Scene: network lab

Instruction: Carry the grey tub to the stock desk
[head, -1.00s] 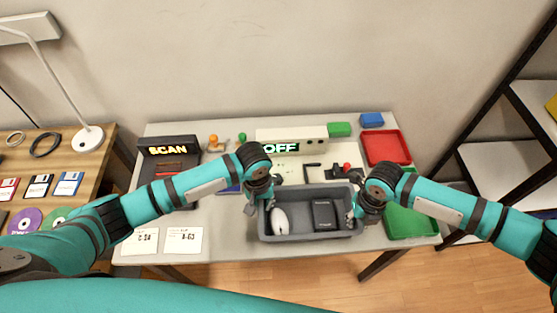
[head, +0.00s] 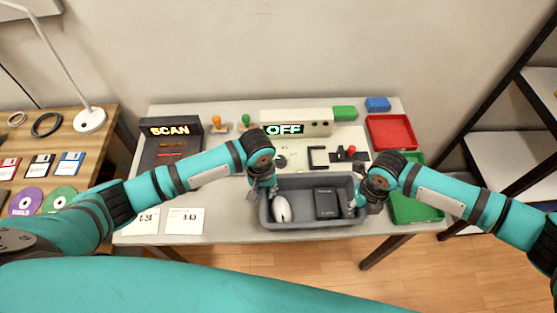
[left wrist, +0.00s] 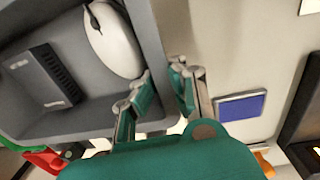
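The grey tub (head: 312,224) is at the front middle of the light grey table, holding a white mouse (head: 281,209) and a black box (head: 327,203). My left gripper (head: 262,191) is at its left wall. In the left wrist view, that gripper (left wrist: 165,78) has one finger inside the tub (left wrist: 95,122) and one outside, closed on the wall. My right gripper (head: 358,201) is at the right wall and appears closed on it; its fingertips are partly hidden by the wrist. I cannot tell if the tub is clear of the tabletop.
A wooden desk (head: 85,170) with a lamp, floppy disks and discs stands at the left. The table (head: 235,225) carries a SCAN unit (head: 170,130), an OFF unit (head: 315,123), cards, and red (head: 390,132) and green (head: 410,208) trays close to the right arm. A shelf rack (head: 510,150) stands right.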

